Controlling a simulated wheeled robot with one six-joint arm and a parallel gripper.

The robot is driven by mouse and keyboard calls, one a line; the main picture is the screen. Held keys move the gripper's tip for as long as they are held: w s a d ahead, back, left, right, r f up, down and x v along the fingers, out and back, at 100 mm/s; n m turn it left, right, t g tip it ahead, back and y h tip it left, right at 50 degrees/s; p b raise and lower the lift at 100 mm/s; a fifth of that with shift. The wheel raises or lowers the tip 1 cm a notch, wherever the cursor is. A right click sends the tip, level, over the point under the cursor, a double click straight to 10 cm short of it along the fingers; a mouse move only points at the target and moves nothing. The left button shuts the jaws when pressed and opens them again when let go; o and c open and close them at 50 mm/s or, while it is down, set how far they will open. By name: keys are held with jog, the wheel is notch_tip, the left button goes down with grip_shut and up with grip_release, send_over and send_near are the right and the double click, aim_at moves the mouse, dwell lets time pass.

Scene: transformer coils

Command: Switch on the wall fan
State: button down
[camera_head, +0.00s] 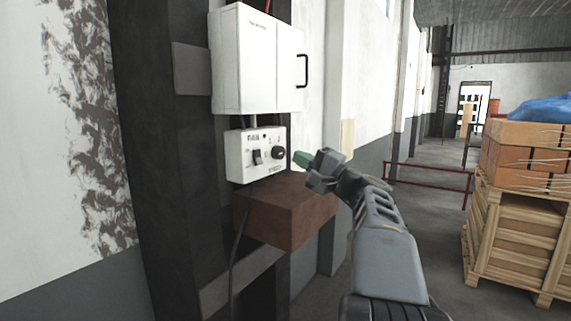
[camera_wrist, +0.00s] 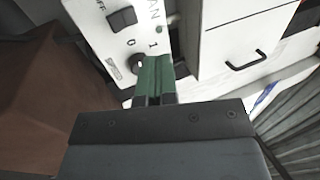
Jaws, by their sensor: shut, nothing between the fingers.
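The fan control box (camera_head: 238,168) is white, labelled FAN, and mounted on the dark column below a larger cabinet. It carries a black rocker switch (camera_head: 257,157) on the left and a round black knob (camera_head: 278,153) on the right. In the wrist view the rocker switch (camera_wrist: 122,18) is at the upper left, and the knob (camera_wrist: 137,62) is partly hidden behind my gripper. My gripper (camera_head: 301,160) has green fingers, shut and empty, just right of the box in the head view. The wrist view shows its fingers (camera_wrist: 156,75) pointing at the box near the knob; I cannot tell whether they touch it.
A white cabinet (camera_head: 258,60) with a black handle hangs above the box. A brown block (camera_head: 285,212) juts out just below it. A pallet stack (camera_head: 515,240) with bricks stands at the right, and a red rail (camera_head: 430,165) is behind. Floor between is open.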

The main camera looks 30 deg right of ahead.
jog(key=shift+s+d, duration=0.35)
jog(key=shift+s, duration=0.4)
jog(key=shift+s+d, duration=0.3)
jog(key=shift+s, duration=0.45)
jog(key=a+f+n+g+h, duration=0.1)
jog(key=a+f+n+g, duration=0.3)
jog(key=a+f+g, duration=1.15)
jog(key=s+a+f+n+h, duration=0.3)
jog(key=s+f, duration=0.3)
jog(key=f, duration=0.4)
jog(key=s+a+f+n+h, duration=0.4)
jog(key=s+f+n, duration=0.2)
jog(key=f, duration=0.5)
jog(key=shift+s+a+f+n+g+h, duration=0.2)
jog(key=shift+s+a+n+g+h, duration=0.1)
jog(key=shift+s+a+g, duration=0.15)
jog(key=c, duration=1.8)
grip_release()
jog(key=shift+c, duration=0.2)
